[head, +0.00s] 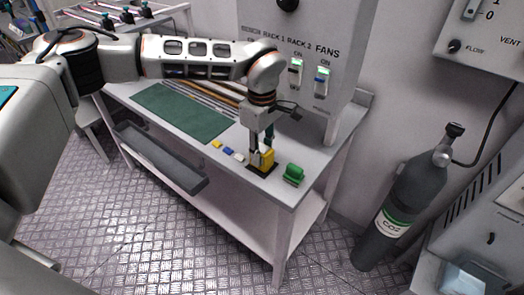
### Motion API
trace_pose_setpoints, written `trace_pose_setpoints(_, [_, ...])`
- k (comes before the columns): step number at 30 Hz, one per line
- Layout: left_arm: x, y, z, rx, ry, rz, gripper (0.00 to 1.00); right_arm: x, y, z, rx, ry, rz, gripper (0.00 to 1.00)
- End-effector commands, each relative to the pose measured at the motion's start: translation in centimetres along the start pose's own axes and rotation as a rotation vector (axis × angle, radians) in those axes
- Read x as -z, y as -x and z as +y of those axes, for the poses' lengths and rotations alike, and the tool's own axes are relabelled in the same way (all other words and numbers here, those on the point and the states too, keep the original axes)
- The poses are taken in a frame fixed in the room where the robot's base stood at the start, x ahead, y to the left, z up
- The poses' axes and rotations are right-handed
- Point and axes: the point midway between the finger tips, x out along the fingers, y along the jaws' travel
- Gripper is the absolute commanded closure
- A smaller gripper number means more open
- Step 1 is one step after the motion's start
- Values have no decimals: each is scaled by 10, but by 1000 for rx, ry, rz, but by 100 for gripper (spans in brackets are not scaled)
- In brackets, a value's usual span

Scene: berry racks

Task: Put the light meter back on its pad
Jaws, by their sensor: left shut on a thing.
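The light meter (268,158), a small yellow block, is at the right end of the workbench. My left gripper (261,154) reaches down from above and is shut on it, and its fingers hide part of the meter. The dark pad (260,171) lies on the bench directly under the meter. The meter is at or just above the pad; I cannot tell whether it touches. My right gripper is not in view.
A green object (293,175) stands just right of the pad. Small yellow and blue pieces (228,151) lie to its left. A green mat (182,112) and long rods lie farther left. A switch panel (305,60) rises behind. A CO2 cylinder (405,205) stands right of the bench.

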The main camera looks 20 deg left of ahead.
Motion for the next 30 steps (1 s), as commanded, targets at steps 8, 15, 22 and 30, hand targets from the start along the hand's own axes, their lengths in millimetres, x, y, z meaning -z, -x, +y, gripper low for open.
trace_pose_setpoints(8, [0,-2,0,1,0,0,55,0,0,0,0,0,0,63])
trace_pose_setpoints(15, [0,-2,0,1,0,0,55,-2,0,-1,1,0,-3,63])
trace_pose_setpoints(22, [0,21,1,-2,0,1,55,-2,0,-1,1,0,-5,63])
trace_pose_setpoints(30, [0,77,1,-3,0,1,55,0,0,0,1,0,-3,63])
